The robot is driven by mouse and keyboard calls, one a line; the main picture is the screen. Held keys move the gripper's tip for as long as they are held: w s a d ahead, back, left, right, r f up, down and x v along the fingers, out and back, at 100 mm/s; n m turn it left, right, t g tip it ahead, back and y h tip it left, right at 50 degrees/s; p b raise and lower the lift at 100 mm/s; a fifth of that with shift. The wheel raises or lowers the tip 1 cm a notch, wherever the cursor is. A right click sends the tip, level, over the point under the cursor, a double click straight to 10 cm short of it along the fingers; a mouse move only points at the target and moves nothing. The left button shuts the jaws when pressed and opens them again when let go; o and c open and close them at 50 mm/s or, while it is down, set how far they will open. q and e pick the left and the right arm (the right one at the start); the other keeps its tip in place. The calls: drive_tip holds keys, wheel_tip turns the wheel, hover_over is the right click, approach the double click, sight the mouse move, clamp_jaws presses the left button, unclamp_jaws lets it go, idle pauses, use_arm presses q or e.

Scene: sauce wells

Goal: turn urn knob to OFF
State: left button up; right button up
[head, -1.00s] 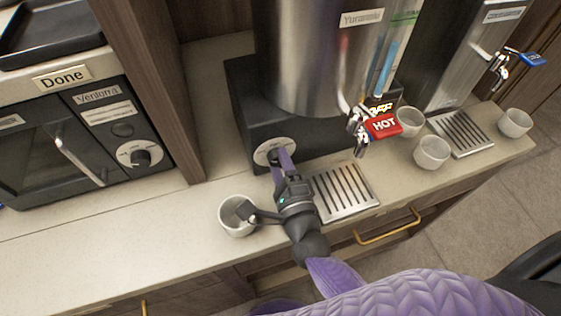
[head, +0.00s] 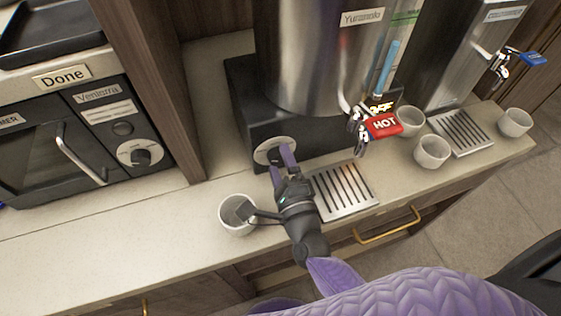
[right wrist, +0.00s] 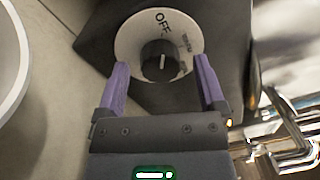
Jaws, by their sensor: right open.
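The urn (head: 315,50) is a steel cylinder on a black base. On the base front is a round pale dial plate (head: 261,146) with a dark knob (head: 276,155), partly hidden by a finger in the head view. In the right wrist view the knob (right wrist: 158,68) sits between the fingers in the picture, with clear gaps on both sides. Its white mark points roughly up toward the word OFF on the plate (right wrist: 135,45). My right gripper (head: 281,163) is open and empty in front of the dial. My left gripper is out of view.
A drip tray (head: 345,192) lies right of my gripper. The red HOT tap handle (head: 384,125) hangs above. Two cups (head: 432,152) (head: 411,121) stand further right. A wooden panel (head: 150,80) is at left.

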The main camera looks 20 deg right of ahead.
drive_tip(key=s, duration=0.9)
drive_tip(key=shift+s+f, duration=0.2)
drive_tip(key=shift+s, duration=0.2)
